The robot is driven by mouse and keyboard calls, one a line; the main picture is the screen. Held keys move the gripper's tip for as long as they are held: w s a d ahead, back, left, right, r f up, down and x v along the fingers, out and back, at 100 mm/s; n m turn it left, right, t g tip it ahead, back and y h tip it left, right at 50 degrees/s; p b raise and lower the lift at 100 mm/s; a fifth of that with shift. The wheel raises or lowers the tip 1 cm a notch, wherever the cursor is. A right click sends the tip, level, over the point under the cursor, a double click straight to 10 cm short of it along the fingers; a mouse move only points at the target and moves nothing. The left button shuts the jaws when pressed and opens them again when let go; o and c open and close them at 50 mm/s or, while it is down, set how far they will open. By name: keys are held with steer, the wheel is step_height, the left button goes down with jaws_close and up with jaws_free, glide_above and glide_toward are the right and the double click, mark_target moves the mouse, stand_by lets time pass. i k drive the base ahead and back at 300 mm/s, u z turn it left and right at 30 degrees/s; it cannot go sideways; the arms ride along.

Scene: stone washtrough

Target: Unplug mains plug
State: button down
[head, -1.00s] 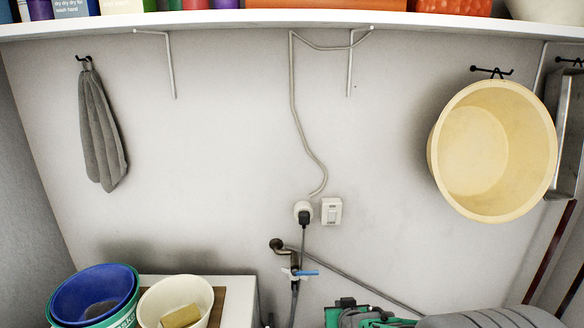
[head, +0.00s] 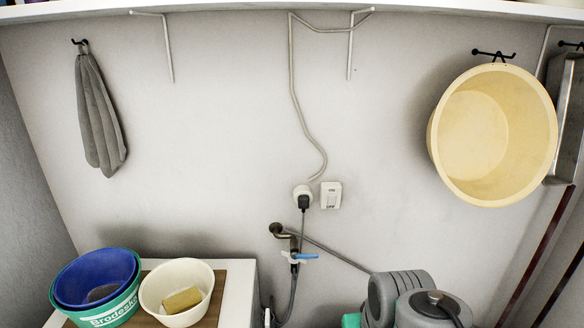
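The black mains plug (head: 303,203) sits in a round white wall socket (head: 301,190) in the middle of the back wall. A dark cord (head: 302,232) hangs straight down from the plug, past the tap. A white switch (head: 331,195) with small lettering is just right of the socket. Grey rounded links of my arm show at the bottom right, below and right of the plug and well apart from it. My gripper is not in view.
A tap with a blue lever (head: 305,256) is on the wall below the socket. Blue and green basins (head: 110,318) and a cream bowl (head: 156,292) with a sponge (head: 182,300) stand lower left. A yellow basin (head: 490,135) hangs right.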

mark_target(303, 201)
steer(key=k, duration=1.35)
steer(key=u, duration=0.1)
steer(key=i, duration=0.5)
steer(key=u, duration=0.85)
steer(key=i, duration=0.55)
steer(key=u, duration=0.7)
